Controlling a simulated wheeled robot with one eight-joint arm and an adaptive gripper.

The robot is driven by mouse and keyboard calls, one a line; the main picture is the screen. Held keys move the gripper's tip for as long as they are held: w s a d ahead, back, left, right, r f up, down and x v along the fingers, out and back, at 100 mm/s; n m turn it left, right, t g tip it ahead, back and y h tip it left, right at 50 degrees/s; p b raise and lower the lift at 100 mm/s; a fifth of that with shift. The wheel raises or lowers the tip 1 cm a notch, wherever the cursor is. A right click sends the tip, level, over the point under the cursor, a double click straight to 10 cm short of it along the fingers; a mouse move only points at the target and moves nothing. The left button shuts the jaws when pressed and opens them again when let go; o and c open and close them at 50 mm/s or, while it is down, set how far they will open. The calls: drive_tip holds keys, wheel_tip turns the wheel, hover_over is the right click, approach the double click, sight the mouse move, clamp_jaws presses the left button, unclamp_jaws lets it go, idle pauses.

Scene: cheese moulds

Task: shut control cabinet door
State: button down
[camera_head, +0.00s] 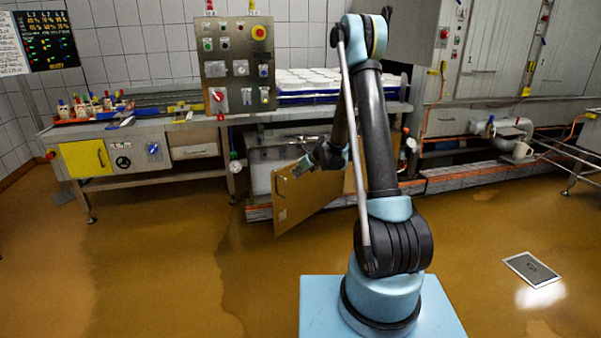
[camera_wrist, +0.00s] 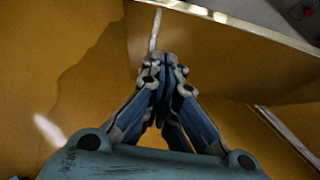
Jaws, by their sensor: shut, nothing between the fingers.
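My gripper (camera_head: 322,157) is at the door's upper edge, partly hidden by my arm. In the wrist view my gripper (camera_wrist: 165,65) is shut and empty, its tips close to a brown panel (camera_wrist: 215,55) that looks like the door. I cannot tell whether they touch.
A control panel with buttons (camera_head: 237,65) stands above the bench. Left is a bench (camera_head: 180,140) with a yellow panel (camera_head: 86,158). Pipes (camera_head: 505,130) and a low orange-edged ledge (camera_head: 470,180) lie right. A tablet (camera_head: 531,269) lies on the floor. The floor left of my base is clear.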

drive_tip(key=shift+w+a+f, duration=0.35)
drive_tip(key=shift+w+a, duration=0.35)
drive_tip(key=shift+a, duration=0.05)
drive_tip(key=shift+w+a+f, duration=0.4)
drive_tip(key=shift+w+a, duration=0.3)
drive_tip(key=shift+a, duration=0.1)
drive_tip(key=shift+w+a+f, duration=0.35)
drive_tip(key=shift+w+a, duration=0.35)
drive_tip(key=shift+a, duration=0.05)
